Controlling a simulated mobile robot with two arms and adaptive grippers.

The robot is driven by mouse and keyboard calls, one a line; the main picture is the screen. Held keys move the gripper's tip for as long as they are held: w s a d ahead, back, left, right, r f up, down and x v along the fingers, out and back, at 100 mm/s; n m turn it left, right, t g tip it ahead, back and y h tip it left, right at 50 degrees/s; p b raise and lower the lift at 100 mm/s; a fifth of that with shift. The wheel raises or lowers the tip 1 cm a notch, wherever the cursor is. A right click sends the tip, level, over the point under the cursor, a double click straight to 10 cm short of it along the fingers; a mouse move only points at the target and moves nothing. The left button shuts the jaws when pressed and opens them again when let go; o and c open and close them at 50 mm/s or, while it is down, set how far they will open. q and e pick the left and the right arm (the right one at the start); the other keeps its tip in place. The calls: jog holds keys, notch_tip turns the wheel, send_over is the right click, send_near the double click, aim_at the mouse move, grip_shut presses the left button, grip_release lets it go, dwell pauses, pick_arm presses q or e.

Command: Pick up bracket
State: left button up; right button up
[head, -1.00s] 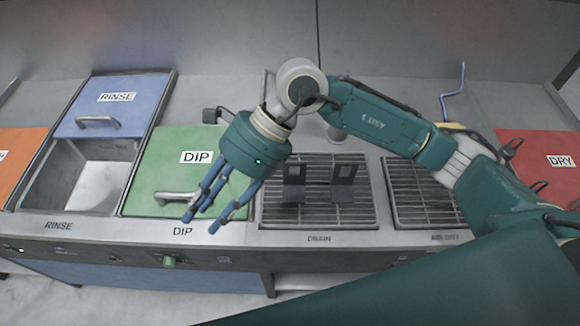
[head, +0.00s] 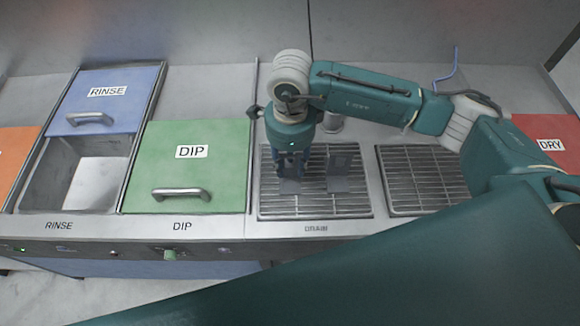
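Two dark metal brackets stand on the drain rack (head: 315,208). The right bracket (head: 340,164) is in plain view, with an upright plate and a flat foot. The left bracket (head: 289,187) is mostly hidden behind my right gripper, and only its lower part shows. My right gripper (head: 291,172) points down over the left bracket, its blue fingers in front of or around the upright plate. I cannot tell whether the fingers touch it or how far they are closed. My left gripper is not in view.
A green DIP lid (head: 190,165) with a handle is closed left of the rack. A blue RINSE lid (head: 105,98) lies behind an open basin (head: 95,185). A second, empty rack (head: 424,178) is to the right, with a red DRY lid (head: 548,143) beyond.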

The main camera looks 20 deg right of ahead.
aim_at(290, 177)
jog(key=shift+a+f+p, duration=0.1)
jog(key=shift+f+p, duration=0.2)
jog(key=shift+f, duration=1.2)
grip_shut()
jog(key=shift+r, duration=0.15)
